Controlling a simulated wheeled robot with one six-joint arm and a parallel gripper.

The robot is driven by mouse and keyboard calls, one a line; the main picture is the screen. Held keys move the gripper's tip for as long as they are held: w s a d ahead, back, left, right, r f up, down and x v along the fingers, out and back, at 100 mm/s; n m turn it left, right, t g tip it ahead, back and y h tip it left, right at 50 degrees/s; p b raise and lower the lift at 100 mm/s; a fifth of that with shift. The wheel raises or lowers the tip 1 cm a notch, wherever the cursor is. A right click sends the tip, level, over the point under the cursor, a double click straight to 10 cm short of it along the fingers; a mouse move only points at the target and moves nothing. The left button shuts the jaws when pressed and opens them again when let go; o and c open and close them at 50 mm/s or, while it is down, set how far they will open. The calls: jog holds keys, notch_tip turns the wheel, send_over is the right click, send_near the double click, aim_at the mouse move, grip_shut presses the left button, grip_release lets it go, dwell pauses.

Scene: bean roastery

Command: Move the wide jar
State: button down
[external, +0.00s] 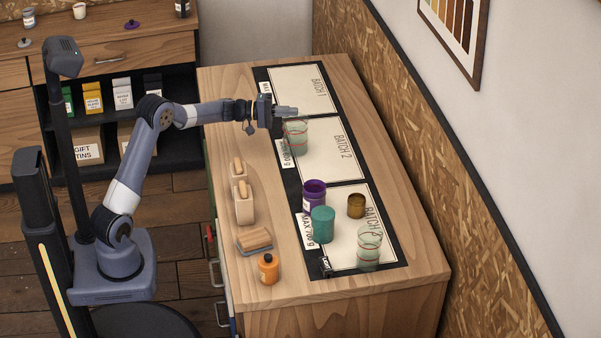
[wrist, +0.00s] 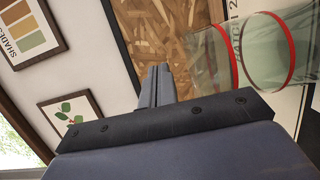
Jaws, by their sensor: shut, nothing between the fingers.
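A clear glass jar with red bands (external: 296,138) stands upright at the front left of the Batch 2 panel (external: 335,155). It also shows large and tilted at the right of the wrist view (wrist: 265,50). My gripper (external: 290,112) is level, pointing right, close to this jar's rim in the external view; I cannot tell whether they touch. Its fingers (wrist: 157,86) are together with nothing between them, and the jar is beside them. A second, similar banded glass jar (external: 368,250) stands on the Batch 3 panel. I cannot tell for certain which is the wide jar.
On or by Batch 3 stand a purple jar (external: 314,193), a teal jar (external: 322,226) and a brown jar (external: 356,206). Wooden-handled blocks (external: 243,206), a brush-like block (external: 255,239) and an orange bottle (external: 268,268) line the counter's left side. The Batch 1 panel (external: 302,91) is clear.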

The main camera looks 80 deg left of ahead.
jog(key=a+p, duration=0.1)
jog(key=a, duration=0.7)
jog(key=f, duration=0.6)
jog(key=f+p, duration=0.1)
jog(key=f, duration=0.3)
jog(key=shift+d+f, duration=0.1)
jog(key=shift+d, duration=0.65)
jog(key=shift+d, duration=0.1)
jog(key=shift+d+b, duration=0.2)
jog(key=shift+b, duration=0.15)
jog(key=d+b, duration=1.8)
jog(key=shift+d+f+b, duration=0.1)
jog(key=shift+d+b, duration=0.2)
jog(key=shift+d, duration=0.1)
jog(key=shift+d+b, duration=0.3)
jog(key=shift+d, duration=0.2)
jog(key=shift+r, duration=0.2)
